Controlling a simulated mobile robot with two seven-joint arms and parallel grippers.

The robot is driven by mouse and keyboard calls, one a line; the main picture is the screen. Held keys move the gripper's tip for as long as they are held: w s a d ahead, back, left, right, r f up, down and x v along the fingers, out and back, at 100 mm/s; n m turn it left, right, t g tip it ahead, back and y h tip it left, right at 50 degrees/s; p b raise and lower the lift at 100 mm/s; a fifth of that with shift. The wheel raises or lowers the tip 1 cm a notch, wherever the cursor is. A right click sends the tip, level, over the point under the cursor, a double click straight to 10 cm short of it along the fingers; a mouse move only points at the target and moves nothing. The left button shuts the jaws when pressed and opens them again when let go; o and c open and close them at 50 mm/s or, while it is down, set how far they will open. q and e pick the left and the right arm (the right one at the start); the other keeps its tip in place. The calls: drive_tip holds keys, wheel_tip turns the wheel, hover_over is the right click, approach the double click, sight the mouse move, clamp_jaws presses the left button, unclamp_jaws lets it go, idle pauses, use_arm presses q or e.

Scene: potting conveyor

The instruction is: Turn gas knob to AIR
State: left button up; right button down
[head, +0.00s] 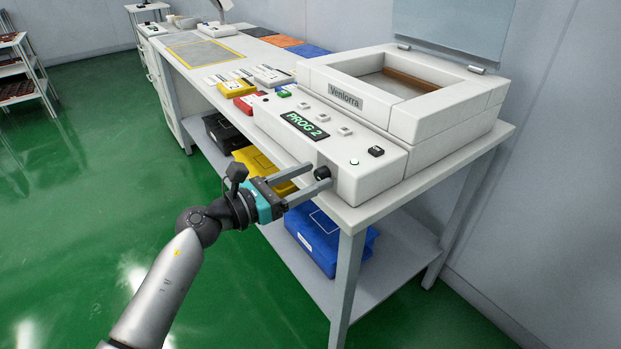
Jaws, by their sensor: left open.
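A black round knob (322,172) sits on the front face of the white machine (382,160), near its right end. I take it for the gas knob; no AIR mark can be read at this size. My left gripper (319,177) is open, with its two grey fingers reaching to the machine's front. The fingertips are at the knob, one above and one below it in the picture. I cannot tell whether they touch it. My right gripper is not in view.
The machine stands on a white table (440,175) and its display (305,125) reads PROG 2. Its raised clear lid (450,30) is behind. Yellow, red and white small boxes lie to the left. Blue (320,240) and yellow bins are on the shelf below. Green floor is free at left.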

use_arm(q)
drive_tip(key=shift+w+d, duration=0.1)
drive_tip(key=shift+d, duration=0.1)
clamp_jaws()
idle(0.5)
